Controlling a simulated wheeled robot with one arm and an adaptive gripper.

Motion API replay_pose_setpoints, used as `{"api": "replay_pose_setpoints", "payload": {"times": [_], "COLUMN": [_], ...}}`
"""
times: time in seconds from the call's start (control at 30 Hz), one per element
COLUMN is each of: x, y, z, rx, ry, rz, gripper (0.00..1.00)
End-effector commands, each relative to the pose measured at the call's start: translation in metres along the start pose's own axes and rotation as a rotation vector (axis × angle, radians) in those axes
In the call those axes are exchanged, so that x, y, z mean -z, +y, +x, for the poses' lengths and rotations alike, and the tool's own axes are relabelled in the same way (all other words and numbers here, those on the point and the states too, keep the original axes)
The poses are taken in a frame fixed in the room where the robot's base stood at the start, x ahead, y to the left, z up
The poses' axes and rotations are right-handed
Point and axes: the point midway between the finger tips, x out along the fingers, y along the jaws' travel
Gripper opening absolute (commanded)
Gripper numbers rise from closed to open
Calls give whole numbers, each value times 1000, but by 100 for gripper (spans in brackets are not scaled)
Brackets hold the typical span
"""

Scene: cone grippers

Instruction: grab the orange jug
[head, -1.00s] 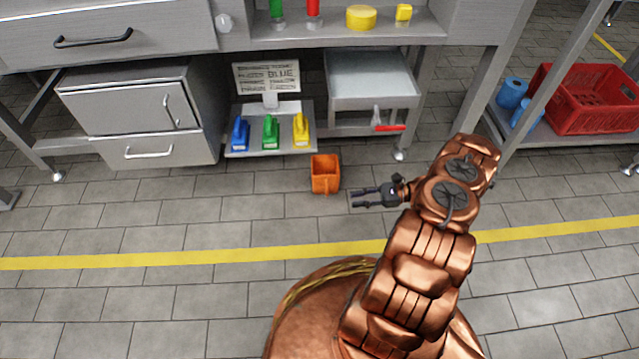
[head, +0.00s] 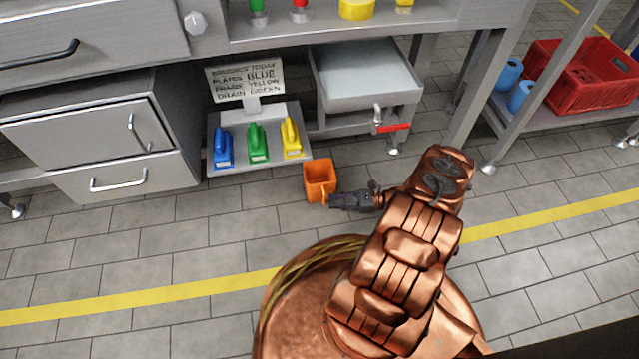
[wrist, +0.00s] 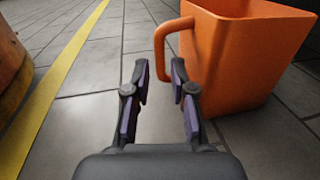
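The orange jug (head: 319,180) stands upright on the tiled floor in front of the low shelf in the head view. In the wrist view the jug (wrist: 240,60) fills the upper right, with its handle (wrist: 168,48) on its left side. My gripper (head: 333,199) is close to the jug's lower right in the head view. In the wrist view my gripper (wrist: 159,75) is open, with a gap between its two fingers.
A low shelf (head: 222,168) behind the jug holds blue, green and yellow brushes and a sign (head: 245,80). A grey cabinet (head: 95,150) stands left of it. A red crate (head: 570,85) sits on a rack at right. The floor around the jug is clear.

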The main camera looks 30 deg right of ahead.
Motion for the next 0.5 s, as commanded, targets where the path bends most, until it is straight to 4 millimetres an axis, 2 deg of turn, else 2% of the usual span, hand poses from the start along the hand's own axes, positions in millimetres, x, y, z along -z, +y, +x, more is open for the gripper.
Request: {"api": "replay_pose_setpoints", "payload": {"times": [0.3,0.5], "x": [-1,-3], "y": [0,-1], "z": [30,38], "rx": [2,4], "ry": [-3,-1], "rz": [2,1], "gripper": [24,24]}}
